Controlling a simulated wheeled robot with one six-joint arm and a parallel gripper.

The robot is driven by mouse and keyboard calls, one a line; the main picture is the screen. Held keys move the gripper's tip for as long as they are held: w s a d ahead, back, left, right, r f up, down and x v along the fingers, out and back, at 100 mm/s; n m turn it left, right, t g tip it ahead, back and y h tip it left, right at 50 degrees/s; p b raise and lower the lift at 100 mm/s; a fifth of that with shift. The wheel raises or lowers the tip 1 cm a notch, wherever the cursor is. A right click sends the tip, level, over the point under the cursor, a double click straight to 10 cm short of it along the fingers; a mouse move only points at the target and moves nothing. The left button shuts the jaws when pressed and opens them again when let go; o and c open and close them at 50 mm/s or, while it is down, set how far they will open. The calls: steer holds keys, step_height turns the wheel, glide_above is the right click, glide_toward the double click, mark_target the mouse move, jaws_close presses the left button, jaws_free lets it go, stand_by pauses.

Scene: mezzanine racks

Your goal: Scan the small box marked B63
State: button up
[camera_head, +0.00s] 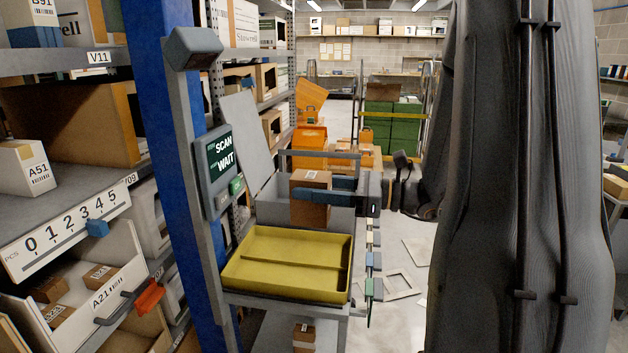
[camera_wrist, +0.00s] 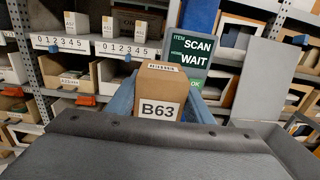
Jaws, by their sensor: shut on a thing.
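The small box marked B63 (camera_wrist: 160,105) is brown cardboard with a white label and a barcode strip on top. In the head view the box (camera_head: 311,200) is upright at the scan station, above or behind the yellow tray (camera_head: 240,292); I cannot tell if it touches the station. My gripper (camera_head: 330,197) is shut on it, with blue fingers on both sides in the wrist view (camera_wrist: 160,98). The scanner screen (camera_head: 219,160) on the post reads SCAN and WAIT; it also shows in the wrist view (camera_wrist: 189,52). A grey scanner head (camera_head: 194,47) tops the post.
Racks with boxes line the left, including a white bin marked A21 (camera_head: 110,306) and a box marked A51 (camera_head: 24,167). A blue upright (camera_head: 166,150) stands beside the station. Orange crates (camera_head: 309,138) and green crates (camera_head: 392,126) stand behind. Some floor to the right is open.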

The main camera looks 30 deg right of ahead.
steer(key=shift+s+a+r, duration=0.1)
steer(key=shift+s+r, duration=0.25)
steer(key=shift+r, duration=0.25)
steer(key=shift+s+r, duration=0.35)
steer(key=shift+r, duration=0.2)
steer(key=r+b+x, duration=0.1)
steer(key=b+x, duration=0.1)
steer(key=x, duration=0.8)
steer(key=shift+s+f, duration=0.1)
stand_by(0.3)
